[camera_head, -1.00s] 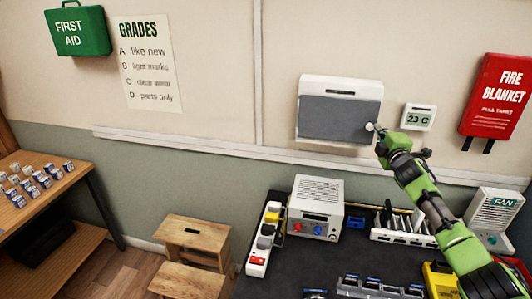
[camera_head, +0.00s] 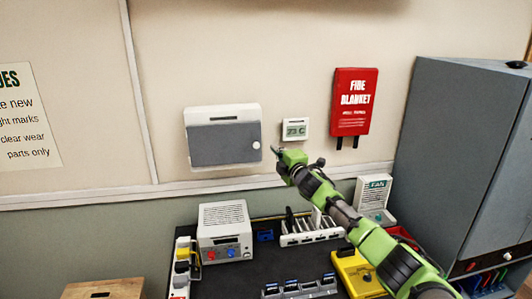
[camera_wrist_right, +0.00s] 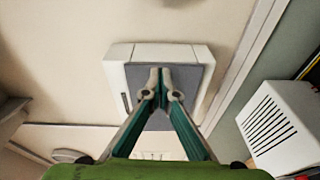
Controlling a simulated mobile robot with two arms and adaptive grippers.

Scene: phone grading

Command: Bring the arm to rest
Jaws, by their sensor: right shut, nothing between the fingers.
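My right arm comes in from the lower right of the head view. Its gripper (camera_head: 277,153) is in the air in front of the wall, just right of a white wall box with a grey front (camera_head: 224,146). In the right wrist view the two fingers (camera_wrist_right: 160,72) meet at their tips, with nothing between them. The grey front of the wall box (camera_wrist_right: 190,78) shows behind the fingertips there. A round white knob (camera_head: 256,145) sits at the right of the grey front. My left gripper is not in view.
A thermostat (camera_head: 295,129) and a red fire blanket case (camera_head: 354,102) hang on the wall to the right. Below, the dark bench (camera_head: 250,280) holds a white power supply (camera_head: 225,232), a tool rack (camera_head: 310,230) and a fan box (camera_head: 373,195). A grey cabinet (camera_head: 450,150) stands at right.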

